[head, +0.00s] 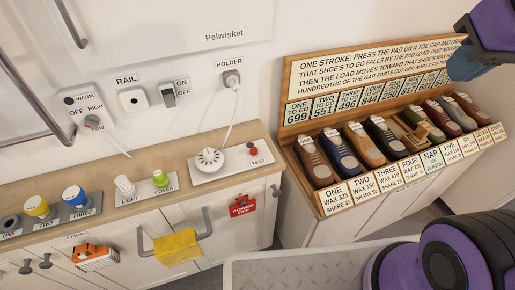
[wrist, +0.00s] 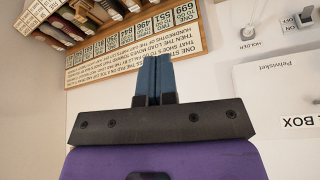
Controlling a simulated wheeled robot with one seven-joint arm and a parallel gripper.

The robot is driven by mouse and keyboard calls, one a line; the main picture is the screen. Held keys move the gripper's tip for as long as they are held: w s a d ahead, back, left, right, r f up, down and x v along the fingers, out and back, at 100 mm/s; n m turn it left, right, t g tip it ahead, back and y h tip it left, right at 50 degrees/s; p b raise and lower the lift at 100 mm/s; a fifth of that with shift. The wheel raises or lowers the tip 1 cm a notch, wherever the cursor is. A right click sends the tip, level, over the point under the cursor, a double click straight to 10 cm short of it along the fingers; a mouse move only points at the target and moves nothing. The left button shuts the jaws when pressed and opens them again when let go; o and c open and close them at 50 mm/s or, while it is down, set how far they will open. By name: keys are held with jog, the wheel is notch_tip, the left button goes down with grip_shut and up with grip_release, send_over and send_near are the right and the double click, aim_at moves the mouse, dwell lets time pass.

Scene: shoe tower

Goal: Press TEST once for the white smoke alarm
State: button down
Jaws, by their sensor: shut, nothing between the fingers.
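A red button (head: 253,151) marked TEST sits on the same plate, to the right of the alarm. My gripper (wrist: 152,76) is shut and empty, with its blue fingers together in the wrist view. In the head view my gripper (head: 464,66) is high at the right edge, above the shoe rack, apart from the alarm and button. The wrist view shows neither alarm nor button.
A wooden shoe rack (head: 287,98) with several shoes and number cards stands right of the counter. A yellow cloth (head: 176,248) hangs on a handle below. Space above the red button looks clear.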

jog(key=w+a+f+n, duration=0.2)
jog(key=w+n, duration=0.1)
jog(key=w, duration=0.3)
jog(key=w+a+f+n, duration=0.1)
jog(key=w+f+n, duration=0.1)
jog(key=w, duration=0.5)
jog(key=n+y, duration=0.8)
jog(key=n, duration=0.8)
send_over(254, 151)
notch_tip(254, 151, down, 27)
jog(key=shift+r, duration=0.2)
jog(key=shift+w, duration=0.1)
jog(key=shift+f, duration=4.4)
jog(key=shift+f, duration=0.15)
jog(key=shift+f, duration=0.25)
